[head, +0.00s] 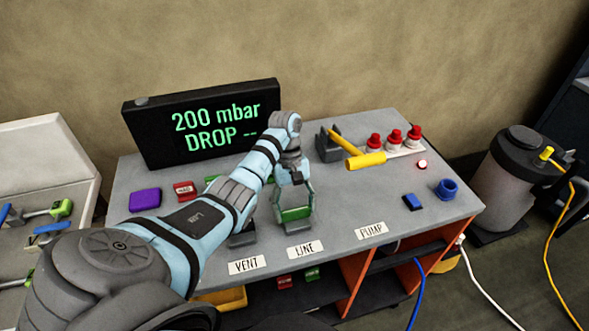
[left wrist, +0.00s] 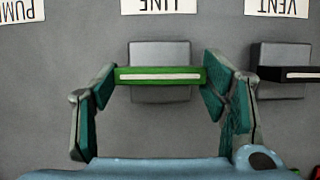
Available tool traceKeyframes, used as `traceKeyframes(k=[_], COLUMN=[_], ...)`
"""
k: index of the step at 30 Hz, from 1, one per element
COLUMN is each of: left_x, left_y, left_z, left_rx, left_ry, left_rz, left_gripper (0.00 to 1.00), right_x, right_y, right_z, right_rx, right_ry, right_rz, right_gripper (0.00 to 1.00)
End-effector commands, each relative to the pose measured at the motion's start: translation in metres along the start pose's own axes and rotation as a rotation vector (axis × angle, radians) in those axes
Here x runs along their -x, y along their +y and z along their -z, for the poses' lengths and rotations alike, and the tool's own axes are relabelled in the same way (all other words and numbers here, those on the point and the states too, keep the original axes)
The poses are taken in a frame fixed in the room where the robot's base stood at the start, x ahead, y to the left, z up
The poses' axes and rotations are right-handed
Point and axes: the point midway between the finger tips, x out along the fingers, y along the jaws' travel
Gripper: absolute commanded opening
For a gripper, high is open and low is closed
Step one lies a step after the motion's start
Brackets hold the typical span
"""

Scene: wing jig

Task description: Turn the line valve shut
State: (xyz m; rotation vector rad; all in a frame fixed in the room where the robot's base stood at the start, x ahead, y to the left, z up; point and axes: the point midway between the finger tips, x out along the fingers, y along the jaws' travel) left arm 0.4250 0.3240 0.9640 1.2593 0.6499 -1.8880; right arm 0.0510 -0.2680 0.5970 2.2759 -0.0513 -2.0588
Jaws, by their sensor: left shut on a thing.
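The line valve has a green bar handle (left wrist: 160,77) with a white stripe, set on a grey block (left wrist: 160,52) behind the LINE label (head: 305,250). In the left wrist view the bar lies crosswise, parallel to the label row. My left gripper (head: 295,212) is shut on the bar, one finger at each end. The handle also shows in the head view (head: 296,214), partly covered by the fingers. A black screen (head: 200,122) at the back of the bench reads "200 mbar" and "DROP --" in green. My right gripper is not in view.
The vent valve with a black handle (left wrist: 291,74) stands close beside the line valve. A purple block (head: 145,200) sits left.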

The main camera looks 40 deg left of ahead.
Motion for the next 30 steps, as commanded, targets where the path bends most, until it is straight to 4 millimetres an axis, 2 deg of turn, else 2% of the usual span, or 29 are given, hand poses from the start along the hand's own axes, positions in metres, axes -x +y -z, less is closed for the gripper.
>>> traceKeyframes(k=[10,11,14,25,30], left_x=[0.002,0.002,0.001,0.0,-0.005], left_y=[0.001,0.001,0.001,0.0,-0.002], left_z=[0.001,0.001,0.001,0.001,0.004], left_rx=[-0.004,-0.004,-0.004,0.013,0.18], left_ry=[0.005,0.005,0.004,0.002,0.006], left_rz=[-0.002,-0.002,-0.002,-0.008,-0.078], left_gripper=[0.39,0.71,0.87,0.87,0.87], right_x=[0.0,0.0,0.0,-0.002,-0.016], right_y=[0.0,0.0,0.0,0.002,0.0], right_z=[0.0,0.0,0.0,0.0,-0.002], right_rx=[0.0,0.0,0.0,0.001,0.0], right_ry=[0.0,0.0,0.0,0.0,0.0], right_rz=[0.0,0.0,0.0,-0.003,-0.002], right_gripper=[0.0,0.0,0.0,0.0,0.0])
